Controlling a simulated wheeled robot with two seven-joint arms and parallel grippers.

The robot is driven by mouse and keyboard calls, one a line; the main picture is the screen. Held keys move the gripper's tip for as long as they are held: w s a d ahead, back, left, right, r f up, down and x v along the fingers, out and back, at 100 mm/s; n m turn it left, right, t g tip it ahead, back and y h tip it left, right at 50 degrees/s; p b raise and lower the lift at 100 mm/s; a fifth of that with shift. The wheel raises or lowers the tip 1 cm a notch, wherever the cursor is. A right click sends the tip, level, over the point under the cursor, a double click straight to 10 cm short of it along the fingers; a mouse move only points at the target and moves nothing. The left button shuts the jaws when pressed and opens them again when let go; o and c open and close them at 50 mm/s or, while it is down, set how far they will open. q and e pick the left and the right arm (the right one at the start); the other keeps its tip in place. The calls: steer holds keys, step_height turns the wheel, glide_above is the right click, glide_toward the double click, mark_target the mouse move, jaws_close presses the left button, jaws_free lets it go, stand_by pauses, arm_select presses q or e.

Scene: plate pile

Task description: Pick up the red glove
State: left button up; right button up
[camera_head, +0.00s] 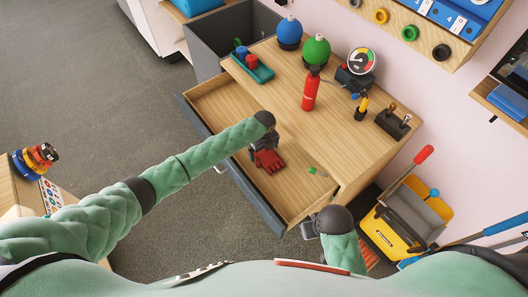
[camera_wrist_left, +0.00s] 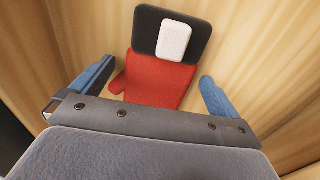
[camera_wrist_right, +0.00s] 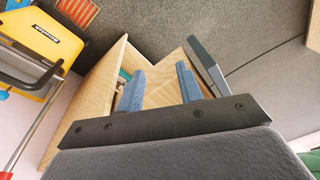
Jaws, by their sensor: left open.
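The red glove (camera_head: 268,161) lies in the open wooden drawer (camera_head: 292,197) in the head view. In the left wrist view the glove (camera_wrist_left: 157,82) shows its red body, black cuff and a white patch. My left gripper (camera_wrist_left: 158,88) is open over the glove, with one blue finger on each side of it. I cannot tell whether the fingers touch it. In the head view the left hand (camera_head: 264,142) partly hides the glove. My right gripper (camera_wrist_right: 158,84) is open and empty, outside the drawer near the desk's front right corner.
A small green-handled tool (camera_head: 316,171) lies in the drawer's right part. On the desk stand a red extinguisher (camera_head: 310,92), blue and green flasks (camera_head: 316,50) and a gauge (camera_head: 361,62). A yellow mop bucket (camera_head: 392,232) stands on the floor at right.

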arm_select(q)
steer(key=c, duration=1.1)
steer(key=shift+o, duration=0.2)
steer(key=shift+r, duration=0.1)
